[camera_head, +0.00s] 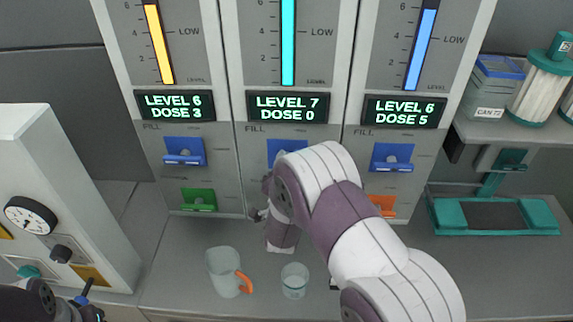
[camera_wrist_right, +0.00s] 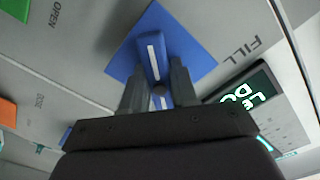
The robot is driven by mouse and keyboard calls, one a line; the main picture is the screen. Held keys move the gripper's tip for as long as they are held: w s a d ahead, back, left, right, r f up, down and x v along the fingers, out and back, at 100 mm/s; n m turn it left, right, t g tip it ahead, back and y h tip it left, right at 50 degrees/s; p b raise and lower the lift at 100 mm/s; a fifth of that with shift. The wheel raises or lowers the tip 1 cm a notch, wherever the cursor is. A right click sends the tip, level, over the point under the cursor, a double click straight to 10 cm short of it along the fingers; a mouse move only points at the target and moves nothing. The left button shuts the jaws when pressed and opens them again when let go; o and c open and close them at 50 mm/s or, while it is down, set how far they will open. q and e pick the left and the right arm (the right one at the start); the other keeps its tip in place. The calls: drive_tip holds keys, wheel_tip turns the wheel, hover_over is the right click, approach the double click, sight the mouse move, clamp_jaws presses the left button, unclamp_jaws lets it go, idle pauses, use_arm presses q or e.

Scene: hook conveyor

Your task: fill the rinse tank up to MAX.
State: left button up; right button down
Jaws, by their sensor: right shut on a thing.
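Three tank panels stand side by side, each with a gauge, a display and a blue FILL lever. The middle panel has a cyan gauge bar (camera_head: 288,40); its display (camera_head: 288,107) reads LEVEL 7, DOSE 0. The left display (camera_head: 176,106) reads LEVEL 6, DOSE 3, and the right one (camera_head: 404,111) LEVEL 6, DOSE 5. No tank name is readable. My right gripper (camera_wrist_right: 160,92) is shut on the middle blue FILL lever (camera_wrist_right: 153,55); my right arm partly hides this panel in the head view. My left gripper (camera_head: 86,298) is at the lower left edge, its jaws unclear.
A jug with an orange handle (camera_head: 224,271) and a clear cup (camera_head: 294,280) stand on the counter below the panels. A green lever (camera_head: 199,200) and an orange lever (camera_head: 384,205) sit low on the outer panels. A gauge box (camera_head: 70,200) stands left, a teal-edged tray (camera_head: 495,216) right.

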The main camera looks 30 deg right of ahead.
drive_tip(key=shift+s+f, duration=0.1)
drive_tip(key=shift+f, duration=0.1)
idle(0.3)
drive_tip(key=c, duration=1.2)
unclamp_jaws()
drive_tip(key=shift+o, duration=1.2)
drive_tip(key=shift+r, duration=0.15)
drive_tip(key=b+v, duration=0.2)
drive_tip(key=v, duration=1)
drive_tip(key=shift+s+a, duration=0.25)
drive_tip(key=shift+s, duration=0.05)
